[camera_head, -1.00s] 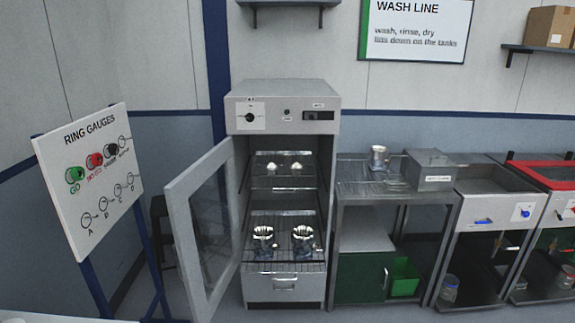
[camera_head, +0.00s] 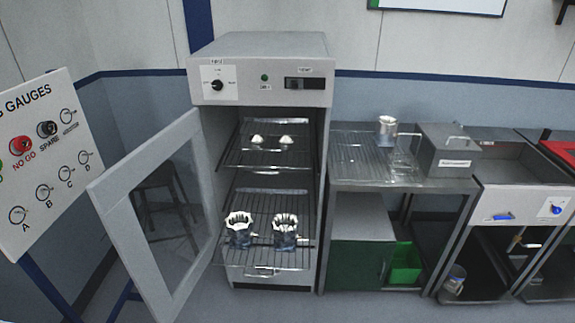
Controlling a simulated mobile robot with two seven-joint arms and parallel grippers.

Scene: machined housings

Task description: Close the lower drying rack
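The drying cabinet (camera_head: 262,72) stands ahead of me with its glazed door (camera_head: 160,215) swung open to the left. The lower drying rack (camera_head: 290,262) is a wire shelf that sticks out past the cabinet front. Two metal housings (camera_head: 239,229) (camera_head: 285,231) stand upright on it, side by side. A small handle (camera_head: 262,271) shows at its front edge. The upper rack (camera_head: 262,158) sits inside the cabinet and bears two small pale domed parts (camera_head: 257,140) (camera_head: 286,141). Neither of my grippers is in view.
A steel bench (camera_head: 345,185) with a metal cup (camera_head: 387,129) and a grey lidded box (camera_head: 449,147) stands right of the cabinet. Wash tanks (camera_head: 515,195) follow further right. A ring gauge board (camera_head: 38,160) stands at the left, near the open door.

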